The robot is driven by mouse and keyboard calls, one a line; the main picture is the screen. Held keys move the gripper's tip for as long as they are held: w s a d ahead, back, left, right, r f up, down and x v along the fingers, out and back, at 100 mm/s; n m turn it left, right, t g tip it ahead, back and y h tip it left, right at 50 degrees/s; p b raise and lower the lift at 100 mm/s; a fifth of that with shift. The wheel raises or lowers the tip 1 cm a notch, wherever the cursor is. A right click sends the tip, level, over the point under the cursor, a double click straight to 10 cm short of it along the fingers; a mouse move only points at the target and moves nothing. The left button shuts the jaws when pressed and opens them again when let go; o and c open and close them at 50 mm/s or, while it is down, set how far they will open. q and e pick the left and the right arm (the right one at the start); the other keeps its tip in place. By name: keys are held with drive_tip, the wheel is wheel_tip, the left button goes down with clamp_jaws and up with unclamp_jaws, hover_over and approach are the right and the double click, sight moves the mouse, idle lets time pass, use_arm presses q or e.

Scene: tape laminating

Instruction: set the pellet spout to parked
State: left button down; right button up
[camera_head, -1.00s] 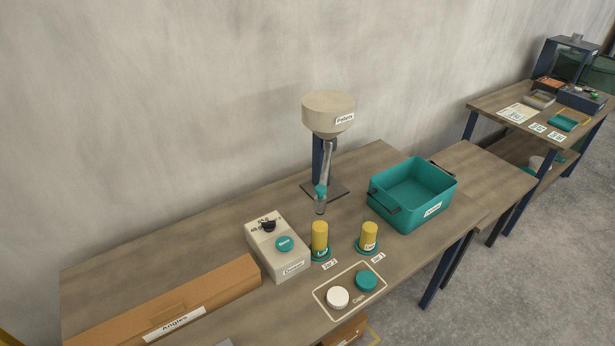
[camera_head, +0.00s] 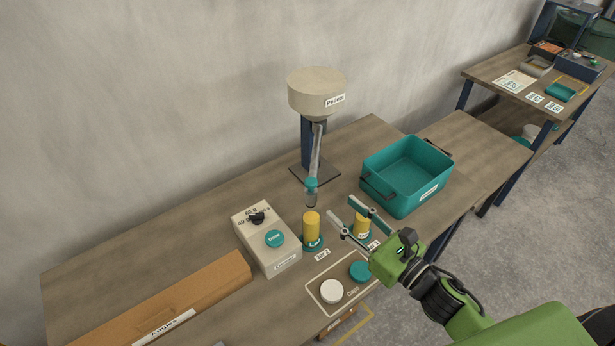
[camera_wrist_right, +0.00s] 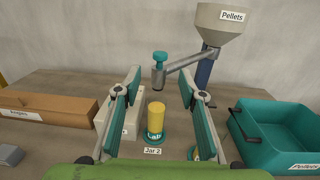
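The pellet spout (camera_head: 314,155) is a grey tube sloping down from under the beige Pellets hopper (camera_head: 318,92). Its teal-topped nozzle (camera_head: 311,188) hangs above and a little behind the yellow jar at Jar 2 (camera_head: 311,225). In the right wrist view the nozzle (camera_wrist_right: 160,66) shows between my fingers, beyond them, with the tube (camera_wrist_right: 192,60) running right to the hopper. My right gripper (camera_head: 343,210) is open and empty, in front of the spout and above the jars; its fingers (camera_wrist_right: 160,88) stand wide apart. My left gripper is out of view.
A second yellow jar (camera_head: 360,226) stands partly behind my right fingers. The teal bin (camera_head: 420,192) is to the right, the dispenser box (camera_head: 266,240) left. White (camera_head: 332,291) and teal (camera_head: 360,271) caps lie in front. Table is clear left of the hopper.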

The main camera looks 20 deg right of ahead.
sight(314, 183)
drive_tip(key=p+x, duration=0.3)
drive_tip(key=x, duration=0.8)
drive_tip(key=shift+w+p, duration=0.25)
drive_tip(key=shift+p, duration=0.05)
drive_tip(key=shift+w+a+f, duration=0.1)
drive_tip(key=shift+w+a, duration=0.1)
drive_tip(key=shift+w, duration=0.4)
clamp_jaws()
